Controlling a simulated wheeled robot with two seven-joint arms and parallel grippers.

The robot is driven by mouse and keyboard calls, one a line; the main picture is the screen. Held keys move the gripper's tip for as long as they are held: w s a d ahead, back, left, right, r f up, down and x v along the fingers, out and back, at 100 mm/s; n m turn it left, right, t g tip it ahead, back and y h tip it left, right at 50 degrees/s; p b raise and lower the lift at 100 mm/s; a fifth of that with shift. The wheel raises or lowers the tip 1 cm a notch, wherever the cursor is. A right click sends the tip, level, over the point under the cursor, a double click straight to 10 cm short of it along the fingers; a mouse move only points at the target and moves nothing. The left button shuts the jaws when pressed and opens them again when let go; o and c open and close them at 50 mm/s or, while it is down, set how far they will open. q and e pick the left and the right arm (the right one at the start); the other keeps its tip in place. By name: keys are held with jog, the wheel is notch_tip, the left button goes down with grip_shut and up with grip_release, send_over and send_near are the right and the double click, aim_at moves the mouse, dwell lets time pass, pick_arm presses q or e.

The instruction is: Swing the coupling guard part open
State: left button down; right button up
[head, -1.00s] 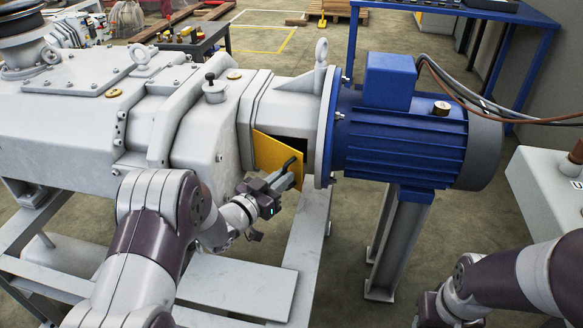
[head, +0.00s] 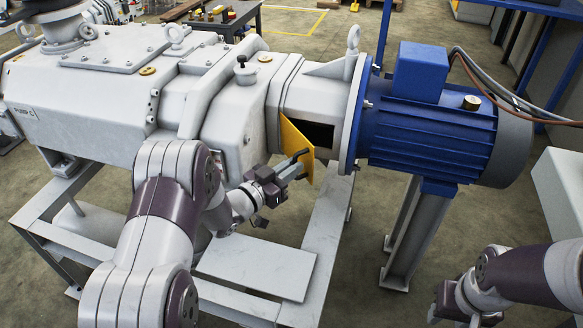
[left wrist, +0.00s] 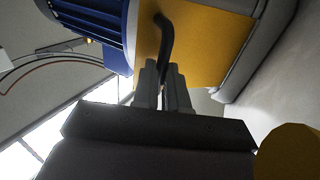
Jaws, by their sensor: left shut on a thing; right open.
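The coupling guard is a flat yellow plate (head: 294,140) on the pale grey coupling housing (head: 312,98). It stands at an angle, its right edge away from the housing, and a dark rectangular opening (head: 320,133) shows beside it. My left gripper (head: 298,165) is shut on the guard's black handle (left wrist: 165,38). In the left wrist view the two fingertips (left wrist: 165,80) close around the handle's lower end, with the yellow plate (left wrist: 215,45) behind it. My right gripper (head: 434,314) is open and empty at the lower right, partly cut off by the frame's bottom edge.
A blue finned motor (head: 428,125) is bolted right of the housing, on a grey support post (head: 408,235). The grey vacuum machine (head: 95,100) fills the left. A pale frame (head: 325,240) lies below the guard. A white box (head: 560,190) stands at the right.

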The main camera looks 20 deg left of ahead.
pick_arm(q)
jog(key=c, duration=1.5)
grip_release()
jog(key=shift+w+a+r, duration=0.35)
jog(key=shift+a+r, duration=0.05)
jog(key=shift+a, duration=0.05)
jog(key=shift+o, duration=0.2)
jog(key=shift+f, duration=0.25)
jog(key=shift+d+f, duration=0.1)
jog(key=shift+f, duration=0.05)
jog(key=p+v, duration=0.3)
jog(key=v, duration=0.9)
jog(key=shift+s, duration=0.35)
